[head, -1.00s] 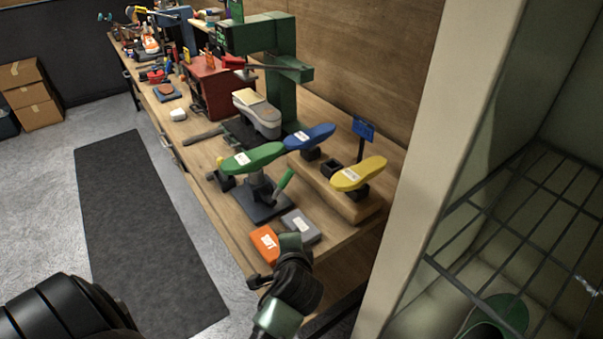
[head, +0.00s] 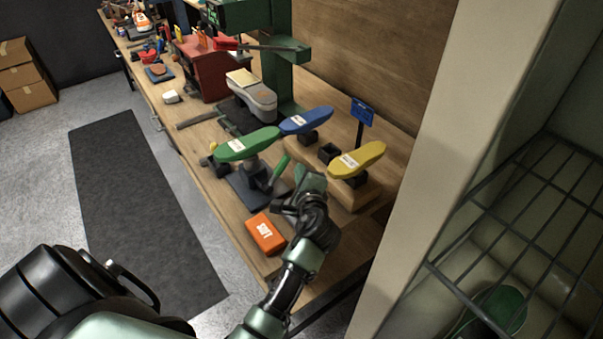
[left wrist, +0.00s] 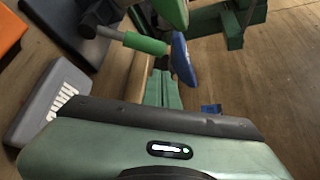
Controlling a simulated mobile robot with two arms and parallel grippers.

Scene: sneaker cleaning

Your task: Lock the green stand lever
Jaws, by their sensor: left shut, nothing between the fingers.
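The green shoe-form stand (head: 247,145) stands near the front of the bench on a dark base. Its lever has a green grip (head: 279,169) that slants up on the right side of the post. In the left wrist view the lever grip (left wrist: 146,43) lies just beyond my fingers, with a visible gap. My left gripper (head: 303,176) is shut and empty, just right of the lever; its fingers (left wrist: 161,90) also show in the wrist view. My right gripper is not in view.
An orange box (head: 265,233) sits by the bench's front edge. A grey box (left wrist: 50,102) lies beside my gripper in the wrist view. Blue (head: 306,121) and yellow (head: 357,160) forms stand close behind and to the right. A wire shelf (head: 520,215) is at the far right.

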